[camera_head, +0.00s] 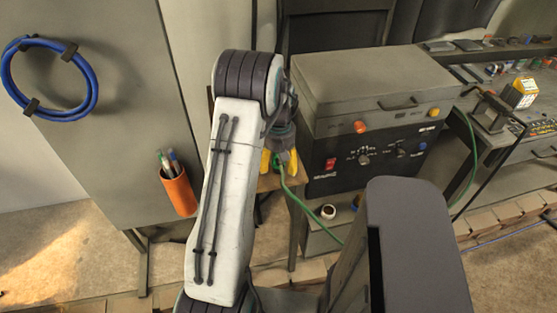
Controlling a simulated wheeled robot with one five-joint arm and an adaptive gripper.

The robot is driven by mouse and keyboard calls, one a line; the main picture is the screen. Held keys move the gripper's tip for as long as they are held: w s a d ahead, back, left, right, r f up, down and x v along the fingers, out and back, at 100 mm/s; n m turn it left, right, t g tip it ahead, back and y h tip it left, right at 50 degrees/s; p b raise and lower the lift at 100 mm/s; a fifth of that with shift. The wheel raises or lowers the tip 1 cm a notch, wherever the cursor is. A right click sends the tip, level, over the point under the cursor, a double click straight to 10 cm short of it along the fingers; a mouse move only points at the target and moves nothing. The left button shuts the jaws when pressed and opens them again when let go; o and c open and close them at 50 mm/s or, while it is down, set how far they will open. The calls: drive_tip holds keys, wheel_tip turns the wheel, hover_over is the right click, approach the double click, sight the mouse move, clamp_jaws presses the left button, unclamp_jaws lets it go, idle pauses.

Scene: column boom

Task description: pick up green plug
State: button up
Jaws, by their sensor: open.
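My gripper (279,168) is seen past my arm near the middle of the view, pointing down with its two yellow fingers apart. The green plug (278,162) shows as a small green patch between the fingers, partly hidden by them. I cannot tell whether the fingers touch it. A green cable (298,199) runs from it down and to the right. The plug is at a small wooden-topped stand (293,184), left of the dark equipment box.
A dark equipment box (375,158) with knobs stands close on the right. An orange cup (179,191) with pens and a coiled blue cable (88,82) hang on the grey panel at left. A cluttered workbench is at far right. A white roll (328,211) sits low down.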

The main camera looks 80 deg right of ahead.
clamp_jaws()
idle(0.8)
